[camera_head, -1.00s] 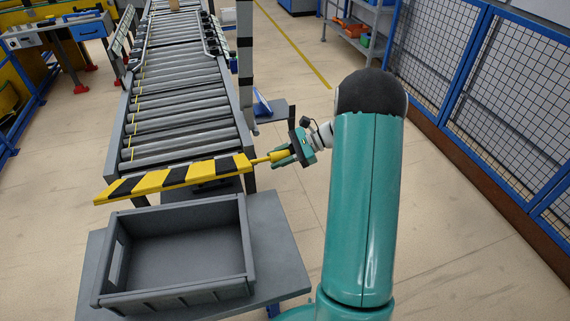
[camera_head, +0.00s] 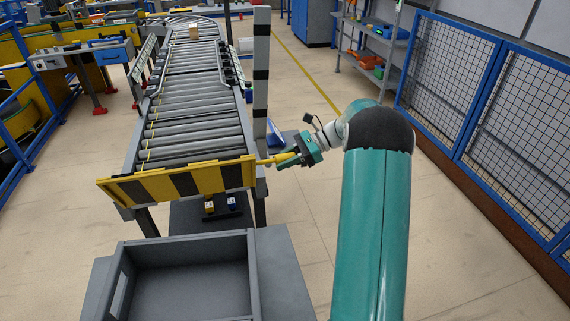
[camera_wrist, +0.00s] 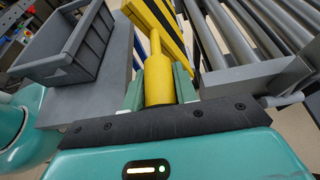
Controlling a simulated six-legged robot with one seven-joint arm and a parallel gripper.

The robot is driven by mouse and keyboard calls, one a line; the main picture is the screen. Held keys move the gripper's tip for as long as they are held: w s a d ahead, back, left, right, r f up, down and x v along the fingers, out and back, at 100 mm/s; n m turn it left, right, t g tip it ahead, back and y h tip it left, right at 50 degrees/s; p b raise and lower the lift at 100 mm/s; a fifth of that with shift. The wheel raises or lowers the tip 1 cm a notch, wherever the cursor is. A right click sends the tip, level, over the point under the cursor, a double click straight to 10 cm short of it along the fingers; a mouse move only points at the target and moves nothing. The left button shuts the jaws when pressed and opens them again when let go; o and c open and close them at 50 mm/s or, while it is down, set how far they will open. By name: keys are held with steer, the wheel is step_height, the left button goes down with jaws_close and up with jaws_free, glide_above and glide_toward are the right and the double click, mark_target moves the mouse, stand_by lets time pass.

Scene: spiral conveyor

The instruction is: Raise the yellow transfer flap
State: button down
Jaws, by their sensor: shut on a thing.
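The yellow transfer flap (camera_head: 180,183), with black diagonal stripes, spans the near end of the roller conveyor (camera_head: 196,125). Its striped face is tilted up towards the head camera. A yellow handle (camera_head: 272,160) sticks out from its right end. My gripper (camera_head: 290,158) is shut on this handle at the right of the flap. In the wrist view the yellow handle (camera_wrist: 158,80) sits between the two green fingers, and the striped flap (camera_wrist: 158,20) extends beyond it. The flap's far side is hidden.
A grey open bin (camera_head: 190,285) stands empty on a grey table (camera_head: 282,265) below and in front of the flap. A grey post (camera_head: 261,75) rises beside the conveyor. A cardboard box (camera_head: 194,32) is far up the rollers. Blue mesh fencing (camera_head: 470,90) stands at right, with clear floor before it.

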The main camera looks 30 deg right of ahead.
steer(key=shift+f, duration=0.15)
steer(key=c, duration=1.1)
jaws_free()
steer(key=v, duration=1.4)
steer(key=shift+a, duration=0.1)
